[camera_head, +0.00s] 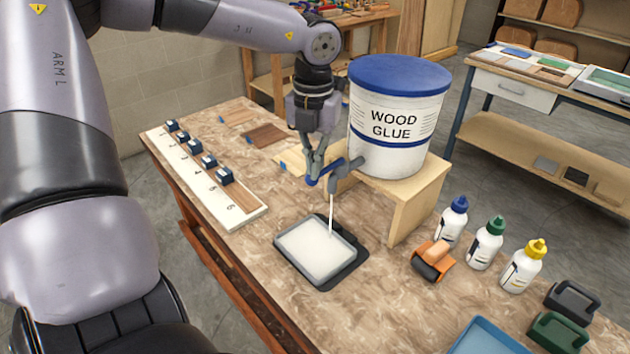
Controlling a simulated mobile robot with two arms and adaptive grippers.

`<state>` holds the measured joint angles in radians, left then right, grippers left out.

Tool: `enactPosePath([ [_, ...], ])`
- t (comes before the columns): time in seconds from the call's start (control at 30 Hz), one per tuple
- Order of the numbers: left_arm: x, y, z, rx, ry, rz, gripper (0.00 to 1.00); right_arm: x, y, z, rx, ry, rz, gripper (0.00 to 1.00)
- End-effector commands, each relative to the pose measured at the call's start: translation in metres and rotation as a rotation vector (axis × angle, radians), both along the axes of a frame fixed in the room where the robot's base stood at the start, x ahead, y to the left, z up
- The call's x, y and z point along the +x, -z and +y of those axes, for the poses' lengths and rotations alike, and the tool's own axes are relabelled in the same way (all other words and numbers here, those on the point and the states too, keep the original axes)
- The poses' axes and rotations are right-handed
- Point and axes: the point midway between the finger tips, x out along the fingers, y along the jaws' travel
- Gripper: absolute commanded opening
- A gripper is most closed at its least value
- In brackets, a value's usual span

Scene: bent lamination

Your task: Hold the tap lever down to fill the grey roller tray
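The grey roller tray (349,262) lies flat on the bench below the tap, and a pale pool of glue covers most of its inside. The tap (347,177) sticks out from the base of the white wood glue bucket (395,119). A thin white stream (331,216) runs from its spout into the tray. My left gripper (315,179) points down with its fingertips together at the blue tap lever (325,174), touching or very close to it. The fingertips partly hide the lever. My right gripper is out of view.
The bucket stands on a wooden stand (421,201). A numbered board (205,183) with small blocks lies at left.

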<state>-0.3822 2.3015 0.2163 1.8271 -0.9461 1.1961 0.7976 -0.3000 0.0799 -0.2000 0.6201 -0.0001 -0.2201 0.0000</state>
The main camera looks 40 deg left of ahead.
Motion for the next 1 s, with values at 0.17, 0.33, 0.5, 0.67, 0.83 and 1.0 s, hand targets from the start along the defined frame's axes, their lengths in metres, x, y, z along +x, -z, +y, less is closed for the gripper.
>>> enactPosePath([
  [0.17,0.000,0.001,0.000,0.000,0.000,0.001,0.00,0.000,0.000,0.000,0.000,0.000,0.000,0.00],
  [0.33,0.000,0.001,0.000,0.000,0.000,0.001,0.00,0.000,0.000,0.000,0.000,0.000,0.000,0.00],
  [0.5,0.000,-0.001,0.000,0.000,0.000,0.001,0.00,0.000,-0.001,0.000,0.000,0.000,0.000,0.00],
  [0.67,0.000,-0.019,0.000,0.001,0.000,0.000,0.00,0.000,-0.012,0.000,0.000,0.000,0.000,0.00],
  [0.83,0.000,-0.055,0.000,0.002,0.000,-0.001,0.00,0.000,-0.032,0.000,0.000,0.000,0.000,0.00],
  [1.0,0.000,-0.080,0.000,0.001,0.000,0.000,0.00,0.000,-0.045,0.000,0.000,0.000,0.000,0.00],
])
